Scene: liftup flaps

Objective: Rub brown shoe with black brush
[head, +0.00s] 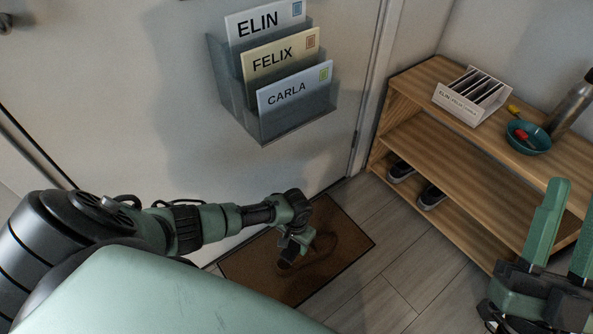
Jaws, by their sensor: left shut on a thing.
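My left gripper (292,256) is low over the brown doormat (345,228) by the door. It is shut on a small dark thing, which may be the black brush; the gripper hides most of it. A dark brownish shape on the mat, just right of and behind the gripper, may be the brown shoe or a shadow; I cannot tell which. Whether the held thing touches it is unclear. My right gripper (566,232) is at the lower right, its two green fingers apart and nothing between them.
A wooden shelf (427,153) on the right holds a white letter sorter (462,108), a teal bowl (530,146) and a metal bottle (570,108). Dark shoes (431,198) stand on its lower level. A grey letter holder (300,127) hangs on the door. Floor right of the mat is clear.

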